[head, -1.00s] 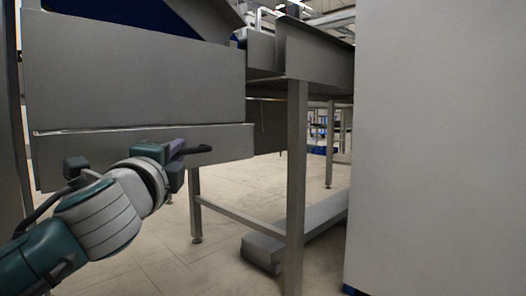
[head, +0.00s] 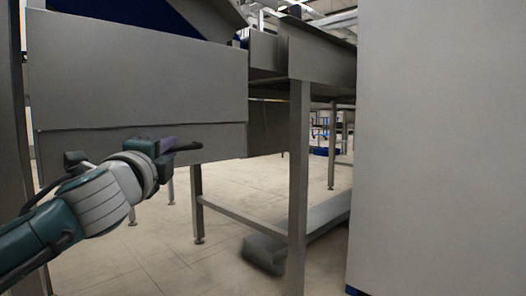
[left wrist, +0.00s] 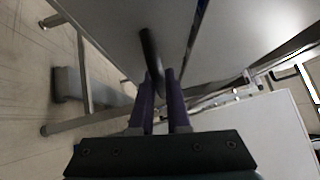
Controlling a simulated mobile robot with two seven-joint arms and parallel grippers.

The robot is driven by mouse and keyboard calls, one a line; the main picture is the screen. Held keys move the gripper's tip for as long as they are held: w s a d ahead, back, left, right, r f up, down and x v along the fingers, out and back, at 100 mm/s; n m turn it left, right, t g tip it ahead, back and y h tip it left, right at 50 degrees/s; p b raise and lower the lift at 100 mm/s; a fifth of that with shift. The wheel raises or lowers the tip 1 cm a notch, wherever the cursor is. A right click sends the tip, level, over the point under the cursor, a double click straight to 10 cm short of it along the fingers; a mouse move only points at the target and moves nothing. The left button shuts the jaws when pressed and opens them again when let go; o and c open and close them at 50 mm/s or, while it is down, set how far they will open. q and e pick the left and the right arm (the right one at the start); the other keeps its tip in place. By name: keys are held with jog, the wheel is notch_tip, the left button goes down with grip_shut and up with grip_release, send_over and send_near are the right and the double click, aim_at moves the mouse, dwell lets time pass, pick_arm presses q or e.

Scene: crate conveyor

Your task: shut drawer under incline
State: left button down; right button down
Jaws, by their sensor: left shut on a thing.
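The drawer (head: 222,138) is the grey metal front just below the larger grey panel under the incline. Only a thin dark line shows between the drawer's top edge and that panel. Its dark bar handle (head: 189,147) sticks out in front. My left gripper (head: 172,148) is shut on the handle at the drawer front. In the left wrist view my purple fingers (left wrist: 161,92) are on either side of the dark handle (left wrist: 151,48). Part of the drawer's lower left is hidden behind my left arm. My right gripper is not in view.
The grey panel (head: 135,80) of the incline stands above the drawer. A metal table leg (head: 298,190) and a low crossbar (head: 240,220) stand to the right. A large pale wall (head: 440,150) fills the right side. The floor below the drawer is open.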

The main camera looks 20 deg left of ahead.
pick_arm(q)
jog(key=shift+a+f, duration=0.1)
jog(key=shift+f, duration=0.05)
jog(key=c, duration=1)
grip_release()
jog(key=shift+a, duration=0.1)
jog(key=shift+o, duration=0.6)
jog(key=shift+s, duration=0.1)
jog(key=shift+s+d+p, duration=0.3)
jog(key=shift+p, duration=0.05)
jog(key=p+v, duration=0.2)
jog(key=v, duration=0.7)
